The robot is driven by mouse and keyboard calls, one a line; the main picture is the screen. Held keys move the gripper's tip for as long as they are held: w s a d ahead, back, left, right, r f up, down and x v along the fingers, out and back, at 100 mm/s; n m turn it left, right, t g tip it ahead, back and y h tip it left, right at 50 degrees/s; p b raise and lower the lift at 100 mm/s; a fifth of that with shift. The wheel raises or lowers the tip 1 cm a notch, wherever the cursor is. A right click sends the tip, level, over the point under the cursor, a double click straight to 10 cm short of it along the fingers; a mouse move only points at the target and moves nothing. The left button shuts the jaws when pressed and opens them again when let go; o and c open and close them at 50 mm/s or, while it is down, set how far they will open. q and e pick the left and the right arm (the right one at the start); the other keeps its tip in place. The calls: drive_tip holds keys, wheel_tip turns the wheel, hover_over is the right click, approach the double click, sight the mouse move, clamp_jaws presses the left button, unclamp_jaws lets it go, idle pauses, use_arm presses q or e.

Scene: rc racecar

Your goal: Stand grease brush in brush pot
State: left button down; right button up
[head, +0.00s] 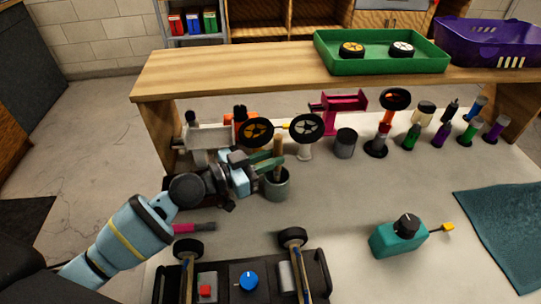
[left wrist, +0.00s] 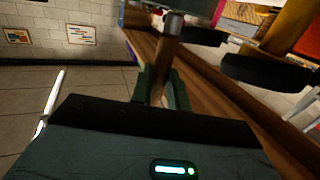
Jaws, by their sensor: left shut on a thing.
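My left gripper (head: 268,164) is shut on the grease brush (head: 278,146), which has a brown wooden handle. The brush stands nearly upright, and its upper part shows above the fingers. The grey-green brush pot (head: 276,188) stands on the pale mat directly below the gripper. The lower part of the brush reaches the pot's mouth; how deep it sits inside is hard to tell. In the left wrist view the green fingers (left wrist: 162,90) hold the brown handle (left wrist: 168,52) between them. My right gripper is not in view.
Wheels on stands (head: 306,128) and a dark grey cup (head: 345,143) are close behind the pot. A black tray (head: 325,280) is in front. A teal device (head: 398,240) stands to the right. Several bottles (head: 440,136) stand at the back right. The mat between pot and teal device is clear.

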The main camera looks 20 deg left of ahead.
use_arm(q)
wheel_tip(320, 180, down, 2)
drive_tip(key=shift+f+b, duration=0.15)
drive_tip(key=shift+b, duration=0.9)
drive_tip(key=c, duration=1.3)
unclamp_jaws()
